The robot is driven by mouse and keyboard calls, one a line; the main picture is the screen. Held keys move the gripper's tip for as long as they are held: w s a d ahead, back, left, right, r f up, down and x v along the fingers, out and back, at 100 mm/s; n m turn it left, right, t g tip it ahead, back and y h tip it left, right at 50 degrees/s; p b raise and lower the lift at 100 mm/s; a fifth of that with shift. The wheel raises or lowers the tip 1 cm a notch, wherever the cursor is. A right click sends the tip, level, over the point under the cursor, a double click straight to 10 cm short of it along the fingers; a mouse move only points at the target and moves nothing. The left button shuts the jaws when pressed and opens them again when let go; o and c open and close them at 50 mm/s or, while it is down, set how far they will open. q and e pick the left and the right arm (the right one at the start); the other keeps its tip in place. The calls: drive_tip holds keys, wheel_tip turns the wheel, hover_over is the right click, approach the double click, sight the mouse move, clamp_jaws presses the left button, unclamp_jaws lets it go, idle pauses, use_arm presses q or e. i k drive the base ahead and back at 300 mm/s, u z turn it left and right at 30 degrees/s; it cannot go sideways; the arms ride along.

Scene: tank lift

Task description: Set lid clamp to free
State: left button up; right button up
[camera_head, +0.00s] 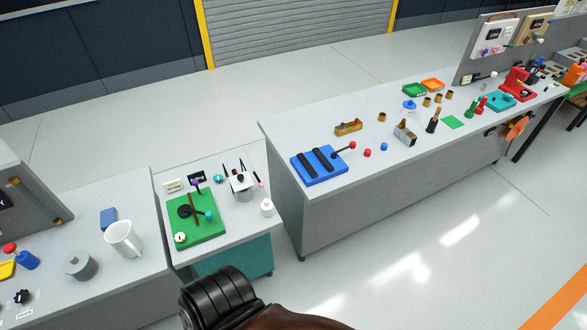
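No part is legibly marked as the lid clamp, so I cannot tell which one it is. On the long bench, a blue block (325,176) with two black bars has a lever with a red ball end (352,145). Neither gripper's fingertips show.
A white mug (123,239) and a grey round pot (80,265) stand on the left bench. A white bottle (267,208) stands near the middle bench's right edge. The long bench (290,143) holds several small items. Open floor (430,260) lies at the right.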

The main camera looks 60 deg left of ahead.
sight(262, 185)
drive_tip(key=i, duration=1.8)
drive_tip(key=u, duration=3.15)
